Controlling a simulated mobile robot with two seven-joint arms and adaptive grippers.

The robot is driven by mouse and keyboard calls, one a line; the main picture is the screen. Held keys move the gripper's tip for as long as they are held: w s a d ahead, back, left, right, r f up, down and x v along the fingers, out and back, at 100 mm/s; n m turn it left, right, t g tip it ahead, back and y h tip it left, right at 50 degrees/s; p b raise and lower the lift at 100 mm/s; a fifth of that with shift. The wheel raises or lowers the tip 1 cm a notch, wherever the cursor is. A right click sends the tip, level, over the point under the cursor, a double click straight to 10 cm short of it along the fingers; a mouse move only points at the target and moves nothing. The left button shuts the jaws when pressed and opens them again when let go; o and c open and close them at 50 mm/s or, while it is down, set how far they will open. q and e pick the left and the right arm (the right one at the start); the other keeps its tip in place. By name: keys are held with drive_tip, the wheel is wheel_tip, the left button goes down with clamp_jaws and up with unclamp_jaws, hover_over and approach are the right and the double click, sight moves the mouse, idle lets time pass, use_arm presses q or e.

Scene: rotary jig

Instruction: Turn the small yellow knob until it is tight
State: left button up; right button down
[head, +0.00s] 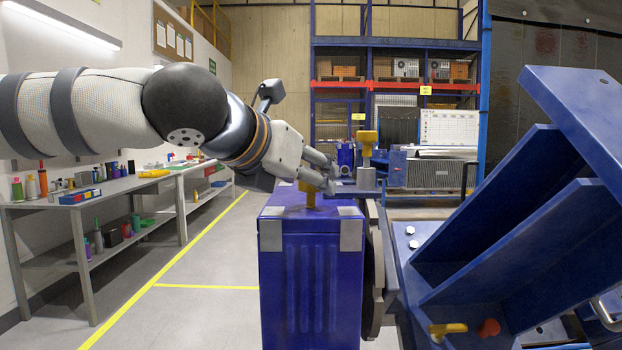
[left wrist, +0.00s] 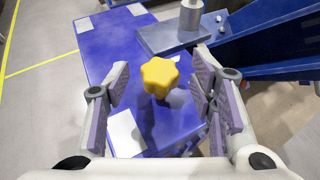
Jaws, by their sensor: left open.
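The small yellow knob (left wrist: 160,76) is star-shaped and stands above the top of the blue box. In the head view the yellow knob (head: 309,196) is partly hidden behind my left gripper. My left gripper (head: 325,172) is open above the box top. In the left wrist view its two padded fingers (left wrist: 159,82) are on either side of the knob, with a visible gap on each side. My right gripper is not in view.
The blue box (head: 310,270) has grey corner plates. Right of the knob, a grey plate carries a metal post with another yellow knob (head: 367,139). A large blue angled frame (head: 530,230) fills the right side. A workbench (head: 100,190) stands left, with clear floor between.

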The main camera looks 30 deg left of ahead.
use_arm(q)
drive_tip(key=shift+x, duration=1.15)
drive_tip(key=c, duration=1.1)
drive_tip(key=shift+m+h, duration=0.3)
drive_tip(key=shift+h, duration=0.1)
